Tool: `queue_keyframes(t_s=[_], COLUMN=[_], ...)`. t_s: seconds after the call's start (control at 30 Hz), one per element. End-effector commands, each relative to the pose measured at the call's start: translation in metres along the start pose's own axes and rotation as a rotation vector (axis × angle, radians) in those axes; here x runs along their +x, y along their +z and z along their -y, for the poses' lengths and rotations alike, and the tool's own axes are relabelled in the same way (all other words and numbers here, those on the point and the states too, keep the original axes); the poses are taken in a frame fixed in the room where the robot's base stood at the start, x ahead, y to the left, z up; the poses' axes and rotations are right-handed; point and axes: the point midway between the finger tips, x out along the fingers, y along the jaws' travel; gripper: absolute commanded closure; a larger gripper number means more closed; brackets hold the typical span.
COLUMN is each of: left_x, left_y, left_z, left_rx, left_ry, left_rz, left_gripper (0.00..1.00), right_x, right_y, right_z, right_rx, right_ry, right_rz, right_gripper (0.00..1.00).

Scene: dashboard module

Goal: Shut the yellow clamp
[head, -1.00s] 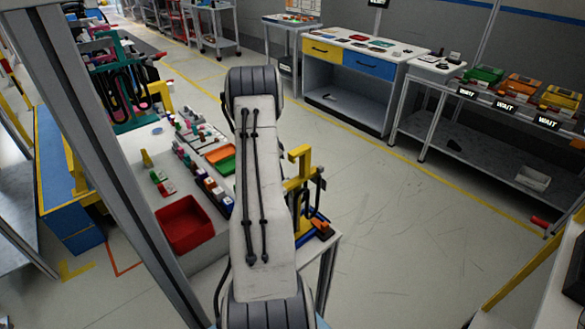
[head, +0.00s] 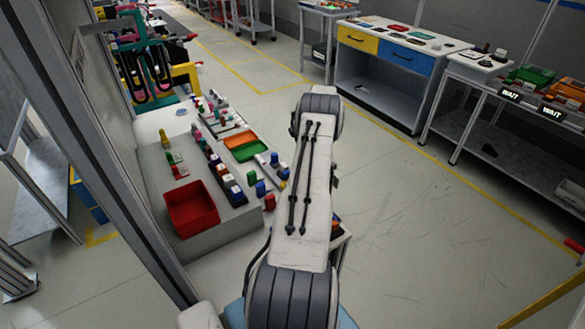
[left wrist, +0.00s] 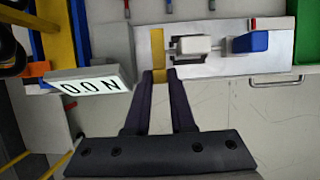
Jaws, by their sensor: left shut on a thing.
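In the left wrist view, a yellow bar (left wrist: 157,46), apparently part of the yellow clamp, stands on a pale plate. A white block with a rod and a blue block (left wrist: 250,42) sit in line to its right. My left gripper (left wrist: 159,77) has its dark fingertips shut on the lower end of the yellow bar. Whether the clamp is open or shut cannot be told. In the head view, a white arm link of mine covers that place, and neither gripper shows.
A green bin edge (left wrist: 305,30) is at the right. In the head view, a red bin (head: 192,208) and an orange tray (head: 238,140) sit on the bench.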

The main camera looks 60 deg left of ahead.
Motion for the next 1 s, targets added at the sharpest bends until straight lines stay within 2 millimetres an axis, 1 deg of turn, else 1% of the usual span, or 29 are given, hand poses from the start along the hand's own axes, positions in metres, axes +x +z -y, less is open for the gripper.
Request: queue_keyframes(t_s=[0.13, 0.47, 0.5, 0.53, 0.57, 0.87, 1.0], left_x=[-0.002, -0.003, -0.003, -0.003, -0.003, -0.002, -0.011], left_y=[-0.005, -0.007, -0.007, -0.007, -0.007, -0.006, -0.007], left_z=[-0.002, -0.003, -0.003, -0.004, -0.004, -0.004, -0.003], left_rx=[0.007, 0.011, 0.011, 0.011, 0.011, 0.009, 0.009], left_ry=[-0.015, -0.016, -0.015, -0.015, -0.014, -0.008, -0.01], left_rz=[0.009, 0.009, 0.009, 0.009, 0.01, 0.012, 0.01], left_gripper=[1.0, 1.0, 0.63, 0.51, 0.47, 0.47, 0.47], right_x=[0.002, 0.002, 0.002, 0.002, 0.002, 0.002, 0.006], right_y=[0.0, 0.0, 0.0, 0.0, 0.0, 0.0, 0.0], right_z=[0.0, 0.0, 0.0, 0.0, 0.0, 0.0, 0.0], right_rx=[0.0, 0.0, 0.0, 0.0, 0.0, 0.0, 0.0], right_ry=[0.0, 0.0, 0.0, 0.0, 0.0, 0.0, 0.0], right_rz=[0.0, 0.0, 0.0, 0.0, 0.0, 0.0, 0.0], right_gripper=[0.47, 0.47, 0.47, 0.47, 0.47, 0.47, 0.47])
